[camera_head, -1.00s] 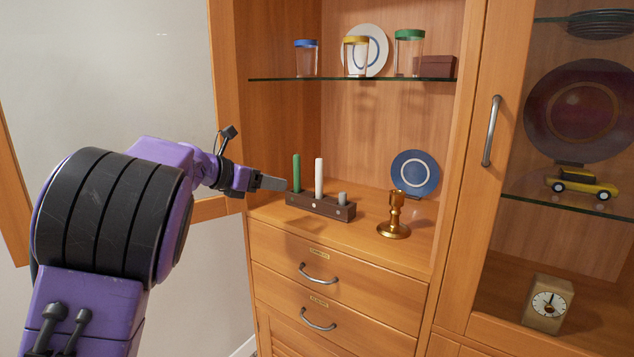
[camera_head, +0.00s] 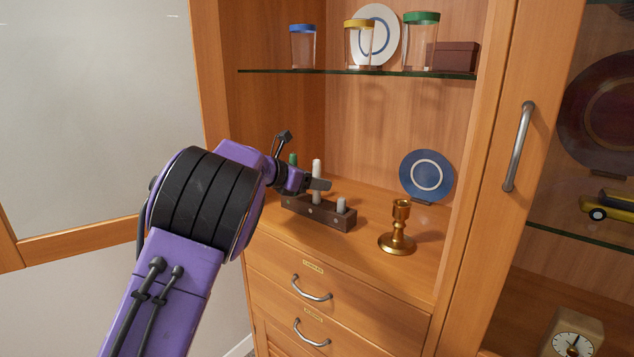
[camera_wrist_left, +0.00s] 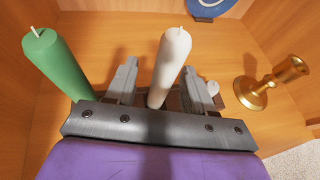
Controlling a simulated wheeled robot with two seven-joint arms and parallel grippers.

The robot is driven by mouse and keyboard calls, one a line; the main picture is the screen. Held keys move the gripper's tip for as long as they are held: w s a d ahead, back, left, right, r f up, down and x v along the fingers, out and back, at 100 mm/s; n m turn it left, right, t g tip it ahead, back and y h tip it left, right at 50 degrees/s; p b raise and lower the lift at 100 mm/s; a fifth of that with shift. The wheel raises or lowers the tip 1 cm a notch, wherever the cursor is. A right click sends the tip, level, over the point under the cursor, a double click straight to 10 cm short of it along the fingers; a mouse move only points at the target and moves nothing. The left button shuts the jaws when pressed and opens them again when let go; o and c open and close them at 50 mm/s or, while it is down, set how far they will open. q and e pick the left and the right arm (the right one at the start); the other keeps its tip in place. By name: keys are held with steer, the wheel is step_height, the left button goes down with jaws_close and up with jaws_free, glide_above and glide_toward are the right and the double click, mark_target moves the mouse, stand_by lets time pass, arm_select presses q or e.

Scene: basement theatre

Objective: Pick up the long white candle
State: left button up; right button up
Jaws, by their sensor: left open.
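The long white candle (camera_head: 316,170) stands upright in a dark wooden holder (camera_head: 322,215) on the cabinet's counter. My left gripper (camera_head: 318,185) is at the candle, partly covering its middle in the head view. In the left wrist view the white candle (camera_wrist_left: 171,62) stands between the two open fingers (camera_wrist_left: 160,85) of the left gripper, with no clear sign of grip. A green candle (camera_wrist_left: 57,62) stands left of the fingers; in the head view only its top (camera_head: 293,159) shows behind the gripper. A short pale candle (camera_head: 341,205) stands at the holder's right end. My right gripper is not in view.
A brass candlestick (camera_head: 398,230) stands right of the holder. A blue plate (camera_head: 427,175) leans at the back. A glass shelf (camera_head: 360,73) with lidded jars (camera_head: 421,48) is above. The cabinet's left side wall is close to my left arm.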

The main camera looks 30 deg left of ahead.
arm_select(q)
steer(key=x, duration=0.2)
steer(key=shift+w+d, duration=0.2)
steer(key=shift+w, duration=0.1)
jaws_close()
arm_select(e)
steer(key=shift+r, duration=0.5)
